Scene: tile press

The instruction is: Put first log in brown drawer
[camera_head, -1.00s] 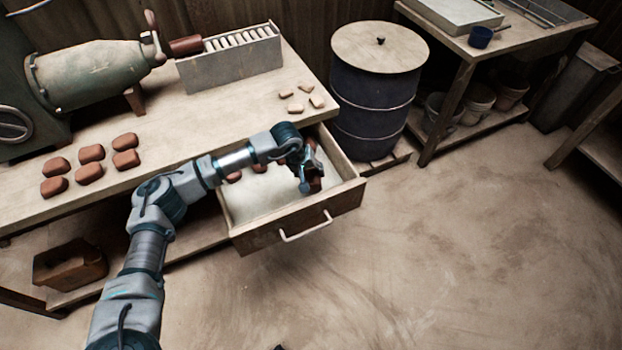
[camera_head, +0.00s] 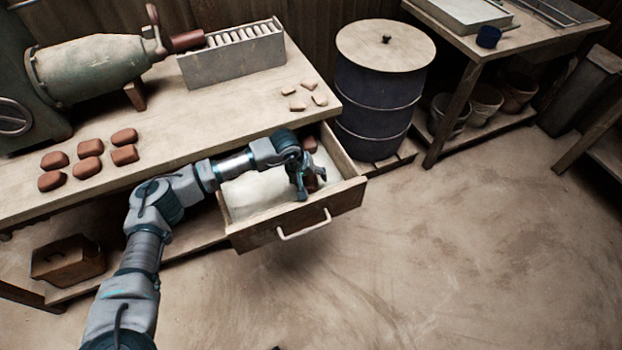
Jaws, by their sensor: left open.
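The brown drawer (camera_head: 345,203) under the bench is pulled open, with a pale inner floor. My left gripper (camera_head: 308,192) is open, reaching down inside the drawer near its right front corner. A reddish-brown piece (camera_head: 319,176) shows beside the fingers, partly hidden by them; I cannot tell if they touch. Another reddish-brown piece (camera_head: 310,144) lies farther back in the drawer. A reddish-brown log (camera_head: 187,40) sticks out of the green press (camera_head: 90,62). My right gripper is not seen.
Several reddish-brown lumps (camera_head: 89,148) lie on the bench (camera_head: 200,126) at left, and several pale pieces (camera_head: 298,105) near its right end. A grey slotted box (camera_head: 230,62) stands behind. A dark barrel (camera_head: 378,95) stands right of the drawer. Floor in front is clear.

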